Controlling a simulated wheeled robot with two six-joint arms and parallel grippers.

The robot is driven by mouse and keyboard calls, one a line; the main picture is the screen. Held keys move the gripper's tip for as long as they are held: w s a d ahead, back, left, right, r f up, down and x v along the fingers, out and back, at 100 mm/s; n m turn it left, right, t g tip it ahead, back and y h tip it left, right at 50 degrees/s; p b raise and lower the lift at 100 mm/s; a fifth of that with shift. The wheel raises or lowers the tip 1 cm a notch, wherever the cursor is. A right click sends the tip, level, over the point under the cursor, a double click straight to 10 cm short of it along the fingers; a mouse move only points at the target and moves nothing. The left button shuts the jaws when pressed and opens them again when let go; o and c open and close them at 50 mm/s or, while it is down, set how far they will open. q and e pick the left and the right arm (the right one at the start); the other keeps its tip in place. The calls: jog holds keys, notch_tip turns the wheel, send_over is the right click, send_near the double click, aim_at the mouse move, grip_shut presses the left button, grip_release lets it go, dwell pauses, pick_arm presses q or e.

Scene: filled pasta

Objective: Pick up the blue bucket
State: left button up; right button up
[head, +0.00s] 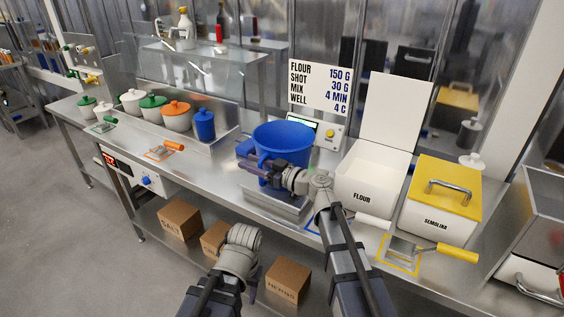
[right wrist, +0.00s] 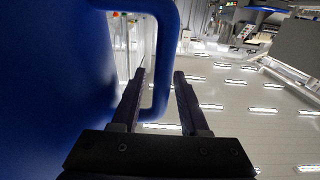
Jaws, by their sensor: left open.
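The blue bucket (head: 283,143) stands upright on a metal platform in the middle of the counter. Its side fills the left of the right wrist view (right wrist: 50,90), with its looped handle (right wrist: 164,60) beside it. My right gripper (head: 256,167) is at the bucket's near left side. In the right wrist view its two fingers (right wrist: 160,85) lie either side of the handle's upright bar; whether they press on it I cannot tell. My left gripper (head: 240,240) is low, in front of the counter and apart from the bucket; its fingers are mostly hidden.
A white flour bin (head: 365,190) with a raised lid and a yellow-lidded semolina bin (head: 437,200) stand right of the bucket. A lidded blue container (head: 204,125) and several other pots stand left. A recipe sign (head: 321,87) is behind. Cardboard boxes (head: 180,219) sit on the lower shelf.

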grip_shut()
dwell(1.1)
